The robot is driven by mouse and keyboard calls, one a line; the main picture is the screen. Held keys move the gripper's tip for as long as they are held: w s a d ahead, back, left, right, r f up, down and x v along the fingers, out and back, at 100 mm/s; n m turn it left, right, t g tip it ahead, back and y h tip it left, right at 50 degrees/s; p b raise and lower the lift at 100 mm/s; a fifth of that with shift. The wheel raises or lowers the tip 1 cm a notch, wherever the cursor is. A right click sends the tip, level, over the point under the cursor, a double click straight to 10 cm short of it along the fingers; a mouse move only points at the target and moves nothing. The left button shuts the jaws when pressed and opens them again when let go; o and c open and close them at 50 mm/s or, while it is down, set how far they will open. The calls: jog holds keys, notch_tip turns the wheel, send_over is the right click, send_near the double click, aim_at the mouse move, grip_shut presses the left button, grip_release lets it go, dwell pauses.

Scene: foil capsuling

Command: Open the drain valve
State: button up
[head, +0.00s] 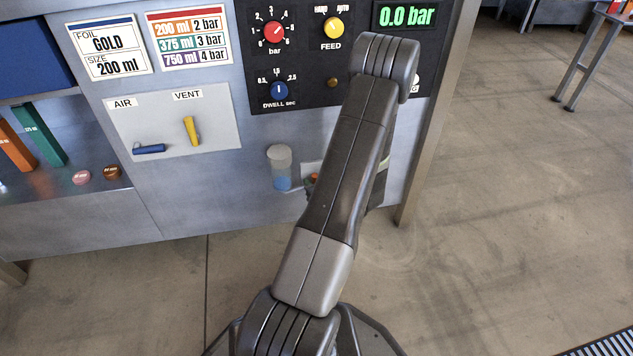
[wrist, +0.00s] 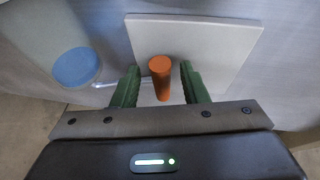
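The drain valve shows in the wrist view as an orange handle (wrist: 161,78) in front of a pale plate (wrist: 225,45). The handle points out toward my gripper (wrist: 160,84). The two green fingers stand open on either side of the handle, with a visible gap on each side. A clear bowl with a blue base (wrist: 77,67) is to the left, and a thin pale tube runs from it toward the handle. In the head view the bowl (head: 280,168) hangs on the panel's lower front, and my arm hides most of the valve and gripper.
Above are a blue AIR lever (head: 149,149), lying level, and a yellow VENT lever (head: 190,130), nearly upright. The display (head: 407,16) reads 0.0 bar. Knobs sit on a black panel (head: 300,95). The machine's leg (head: 410,200) is to the right, with open floor beyond.

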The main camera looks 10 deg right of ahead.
jog(key=p+v, duration=0.4)
jog(key=v, duration=1)
jog(key=shift+f, duration=0.1)
jog(key=b+x, duration=0.4)
jog(key=x, duration=1)
